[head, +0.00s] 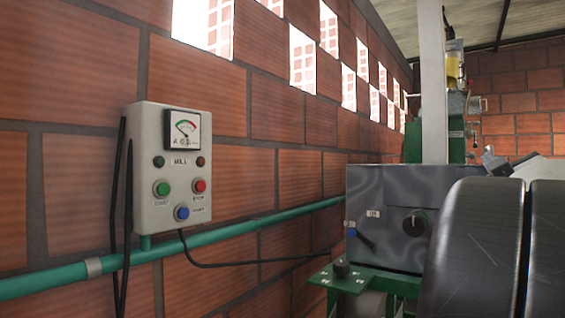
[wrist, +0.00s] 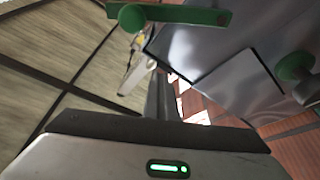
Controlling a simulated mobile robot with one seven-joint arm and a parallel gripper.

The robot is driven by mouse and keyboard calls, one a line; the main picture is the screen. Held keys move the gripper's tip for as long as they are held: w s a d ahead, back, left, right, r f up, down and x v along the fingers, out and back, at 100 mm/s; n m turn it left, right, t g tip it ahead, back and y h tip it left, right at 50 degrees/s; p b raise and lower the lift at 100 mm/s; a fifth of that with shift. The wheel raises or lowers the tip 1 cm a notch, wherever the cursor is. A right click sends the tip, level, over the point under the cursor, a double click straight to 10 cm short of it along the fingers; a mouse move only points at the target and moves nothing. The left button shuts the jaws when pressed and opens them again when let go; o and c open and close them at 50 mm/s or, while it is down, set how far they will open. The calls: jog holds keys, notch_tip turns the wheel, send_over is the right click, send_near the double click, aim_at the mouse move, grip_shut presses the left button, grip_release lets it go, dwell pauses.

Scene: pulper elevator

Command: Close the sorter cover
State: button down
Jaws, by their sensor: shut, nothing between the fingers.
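My gripper (wrist: 160,82) shows in the wrist view as a narrow dark shape above the dark palm edge, shut and empty. Beyond it is grey sheet metal with a flat panel (wrist: 240,85) on the right. I cannot tell whether this panel is the sorter cover. A green bar with a round end (wrist: 165,16) crosses the top, apart from the gripper.
A control box (head: 173,170) with a gauge and coloured buttons hangs on the brick wall at left. A teal pipe (head: 230,229) runs along the wall. The housing has a black knob (head: 416,223). A green knob (wrist: 296,66) shows at right in the wrist view.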

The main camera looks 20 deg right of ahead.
jog(key=shift+d+f+g, duration=0.25)
jog(key=shift+f+g, duration=0.05)
jog(key=shift+f, duration=0.6)
notch_tip(320, 180, up, 12)
jog(key=p, duration=0.4)
jog(key=shift+a+f+p, duration=0.15)
jog(key=shift+a+p, duration=0.1)
jog(key=shift+p, duration=0.1)
